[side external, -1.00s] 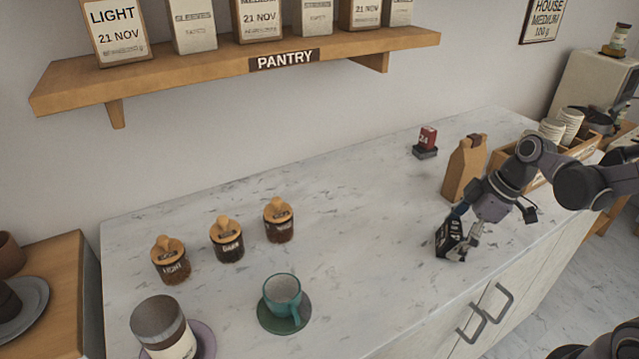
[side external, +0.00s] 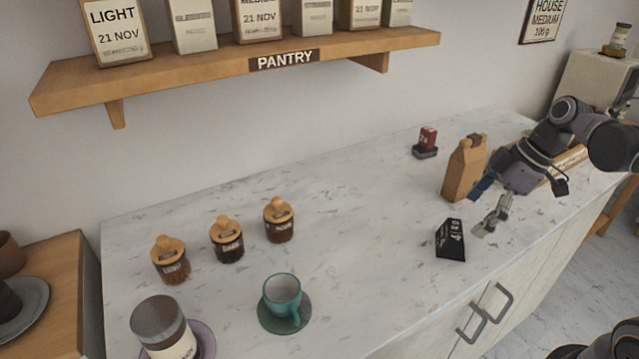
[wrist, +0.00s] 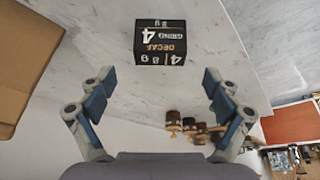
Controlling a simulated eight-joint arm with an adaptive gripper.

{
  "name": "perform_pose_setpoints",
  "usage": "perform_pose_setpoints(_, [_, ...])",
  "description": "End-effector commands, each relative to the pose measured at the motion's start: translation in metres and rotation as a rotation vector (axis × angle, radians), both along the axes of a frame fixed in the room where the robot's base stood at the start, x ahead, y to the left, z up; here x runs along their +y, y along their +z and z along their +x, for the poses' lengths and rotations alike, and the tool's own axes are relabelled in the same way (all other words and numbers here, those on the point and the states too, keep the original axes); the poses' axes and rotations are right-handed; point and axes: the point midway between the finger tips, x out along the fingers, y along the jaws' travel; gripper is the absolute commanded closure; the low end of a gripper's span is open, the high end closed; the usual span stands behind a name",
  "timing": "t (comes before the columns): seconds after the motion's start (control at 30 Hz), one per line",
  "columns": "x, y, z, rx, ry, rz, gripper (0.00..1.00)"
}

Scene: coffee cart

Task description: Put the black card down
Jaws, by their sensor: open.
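The black card (side external: 451,240) rests on the marble counter (side external: 360,220), toward its front edge. It is a black folded block with white print. In the wrist view the black card (wrist: 161,43) shows "DECAF" and a large 4, ahead of the fingers. My gripper (side external: 483,210) is open and empty, above and to the right of the card, apart from it. In the wrist view my gripper (wrist: 158,95) has its two blue-padded fingers spread wide with nothing between them.
A brown paper bag (side external: 464,170) stands close behind my gripper. A small red block on a dark base (side external: 426,143) is farther back. Lidded jars (side external: 227,240) and a teal cup (side external: 283,295) are at the left. The counter between cup and card is clear.

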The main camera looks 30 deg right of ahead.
Motion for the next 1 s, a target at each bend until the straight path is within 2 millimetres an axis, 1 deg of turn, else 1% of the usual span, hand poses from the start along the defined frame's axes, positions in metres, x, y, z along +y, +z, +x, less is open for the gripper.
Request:
perform_pose_setpoints(0.1, [-0.005,0.016,-0.005,0.000,-0.001,0.000,0.10])
perform_pose_setpoints(0.23, [-0.009,0.030,-0.009,0.000,-0.002,0.000,0.10])
perform_pose_setpoints(0.4, [-0.012,0.040,-0.012,0.000,0.000,0.000,0.10])
perform_pose_setpoints(0.5, [-0.011,0.042,-0.013,0.000,-0.009,-0.003,0.10])
perform_pose_setpoints(0.57, [-0.008,0.041,-0.014,0.002,-0.035,-0.008,0.10])
perform_pose_setpoints(0.67, [0.000,0.034,-0.016,0.004,-0.124,-0.026,0.10])
perform_pose_setpoints(0.83, [0.019,0.019,-0.018,-0.035,-0.363,-0.049,0.10])
perform_pose_setpoints(1.0, [0.035,0.009,-0.019,-0.120,-0.585,-0.011,0.10])
